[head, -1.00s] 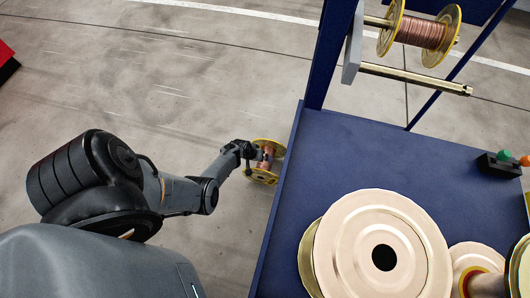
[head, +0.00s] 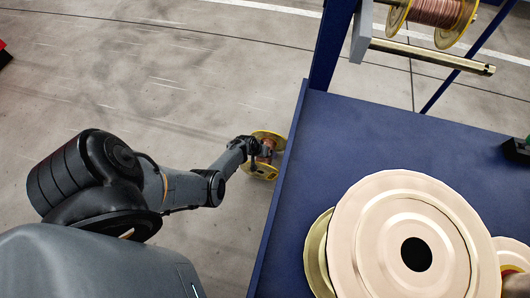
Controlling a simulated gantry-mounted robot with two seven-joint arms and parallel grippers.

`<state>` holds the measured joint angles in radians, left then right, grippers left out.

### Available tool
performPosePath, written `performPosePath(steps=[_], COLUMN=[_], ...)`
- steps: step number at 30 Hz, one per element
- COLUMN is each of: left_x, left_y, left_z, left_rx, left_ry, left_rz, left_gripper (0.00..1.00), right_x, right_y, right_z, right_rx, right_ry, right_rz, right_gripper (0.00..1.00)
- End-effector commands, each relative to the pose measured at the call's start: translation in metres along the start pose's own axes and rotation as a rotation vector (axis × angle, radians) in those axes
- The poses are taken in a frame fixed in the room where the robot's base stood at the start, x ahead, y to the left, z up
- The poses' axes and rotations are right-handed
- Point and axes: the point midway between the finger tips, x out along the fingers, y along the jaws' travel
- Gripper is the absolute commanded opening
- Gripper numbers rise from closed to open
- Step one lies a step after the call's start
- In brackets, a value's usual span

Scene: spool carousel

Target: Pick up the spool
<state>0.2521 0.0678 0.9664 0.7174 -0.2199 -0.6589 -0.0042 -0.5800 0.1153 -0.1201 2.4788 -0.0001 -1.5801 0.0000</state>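A spool with yellow flanges and copper-coloured wire (head: 266,164) is just left of the blue table's edge in the head view. My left gripper (head: 262,150) is at this spool, its dark fingers over the wire between the flanges. The fingers are small and dark, so I cannot tell whether they are closed on it. I also cannot tell what the spool rests on. My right gripper is not in view.
A blue table (head: 350,135) fills the right side, with large cream reels (head: 380,205) on it. Another copper spool (head: 438,12) hangs on a rack above, over a brass-coloured bar (head: 430,55). Open concrete floor (head: 150,80) lies left.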

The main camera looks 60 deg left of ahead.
Motion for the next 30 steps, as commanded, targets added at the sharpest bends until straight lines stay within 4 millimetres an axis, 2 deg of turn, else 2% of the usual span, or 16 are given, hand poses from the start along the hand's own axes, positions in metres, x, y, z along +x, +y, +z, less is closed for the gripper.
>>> performPosePath(steps=[8,27,30], left_x=[0.0010,0.0011,-0.0004], left_y=[0.0002,0.0004,0.0016], left_z=[-0.0005,-0.0002,-0.0044], left_rx=[0.000,0.001,0.003], left_ry=[0.001,0.000,0.007], left_rz=[0.000,0.000,0.002], left_gripper=[0.98,0.00,0.00], right_x=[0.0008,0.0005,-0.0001], right_y=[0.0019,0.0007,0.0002], right_z=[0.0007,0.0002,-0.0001], right_rx=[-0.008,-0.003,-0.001], right_ry=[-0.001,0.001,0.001], right_rz=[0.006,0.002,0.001], right_gripper=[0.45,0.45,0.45])
